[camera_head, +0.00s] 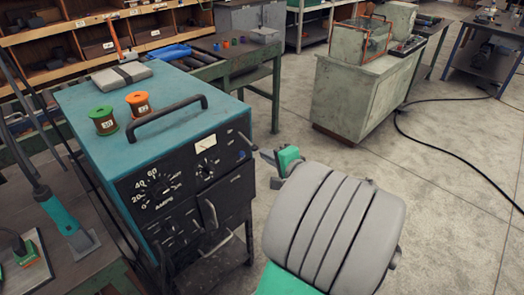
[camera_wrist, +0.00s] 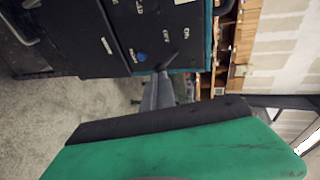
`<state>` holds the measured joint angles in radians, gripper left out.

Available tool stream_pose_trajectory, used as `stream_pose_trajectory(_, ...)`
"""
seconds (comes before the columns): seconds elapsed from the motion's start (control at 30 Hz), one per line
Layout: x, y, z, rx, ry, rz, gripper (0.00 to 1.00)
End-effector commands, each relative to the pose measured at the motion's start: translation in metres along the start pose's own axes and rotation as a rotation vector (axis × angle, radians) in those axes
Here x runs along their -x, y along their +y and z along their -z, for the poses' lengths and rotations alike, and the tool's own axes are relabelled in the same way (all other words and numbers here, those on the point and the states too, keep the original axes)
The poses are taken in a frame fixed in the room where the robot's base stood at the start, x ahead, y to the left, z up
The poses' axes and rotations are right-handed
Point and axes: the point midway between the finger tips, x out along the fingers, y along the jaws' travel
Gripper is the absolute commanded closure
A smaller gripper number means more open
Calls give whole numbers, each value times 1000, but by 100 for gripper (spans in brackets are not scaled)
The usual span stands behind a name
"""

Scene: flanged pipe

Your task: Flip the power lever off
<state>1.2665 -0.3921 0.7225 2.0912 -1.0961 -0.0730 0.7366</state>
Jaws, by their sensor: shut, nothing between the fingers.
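The welding machine (camera_head: 150,105) has a teal top and a black front panel. A small black lever (camera_head: 246,140), likely the power lever, sticks out at the panel's upper right edge. My gripper (camera_head: 268,157) is shut and empty, its tip just right of and slightly below the lever. In the wrist view, the grey fingers of my gripper (camera_wrist: 158,85) point at the panel, with a dark lever (camera_wrist: 170,61) right at their tips. I cannot tell whether they touch. A blue knob (camera_wrist: 141,57) sits to the left of the lever there.
The panel also bears a dial, a meter and a dark handle (camera_head: 210,212). Two spools, green (camera_head: 103,120) and orange (camera_head: 139,104), stand on top beside a black carry handle (camera_head: 166,118). A workbench (camera_head: 232,59) stands behind.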

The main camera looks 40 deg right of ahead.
Motion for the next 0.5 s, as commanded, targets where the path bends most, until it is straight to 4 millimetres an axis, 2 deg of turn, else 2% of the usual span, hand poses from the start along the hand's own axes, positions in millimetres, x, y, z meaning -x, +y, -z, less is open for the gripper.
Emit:
stream_pose_trajectory(0.1,-19,-1,-1,1,-4,-1,100)
stream_pose_trajectory(0.2,-27,-1,-1,0,-2,-1,100)
stream_pose_trajectory(0.5,-30,0,0,1,1,-1,100)
